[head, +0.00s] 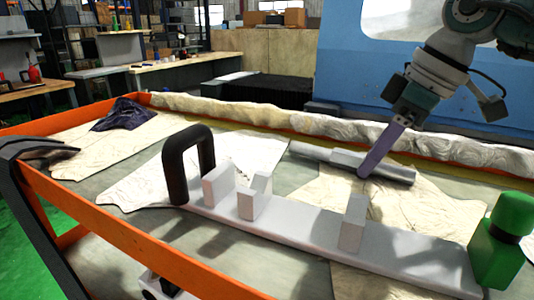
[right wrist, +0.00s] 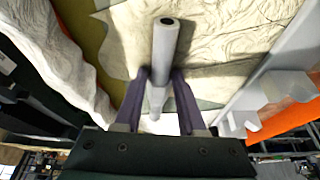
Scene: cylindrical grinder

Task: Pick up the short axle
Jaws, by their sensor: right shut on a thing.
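The short axle (head: 325,154) is a grey stepped cylinder at the back of the table, over the pale cloth. My right gripper (head: 370,172) reaches down onto it from the upper right, with its purple fingers around the thicker part. In the right wrist view, the axle (right wrist: 165,42) runs between the two purple fingers (right wrist: 161,82), which are shut on it. One end with a dark hole points away from the gripper. I cannot tell whether the axle touches the cloth. My left gripper is not in view.
A grey fixture plate (head: 300,226) with upright blocks, a black handle (head: 172,165) and a green knob (head: 510,222) lies in front of the axle. Orange rails (head: 120,225) edge the table. A rolled pale cloth (head: 260,110) lines the back, before a blue machine (head: 345,60).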

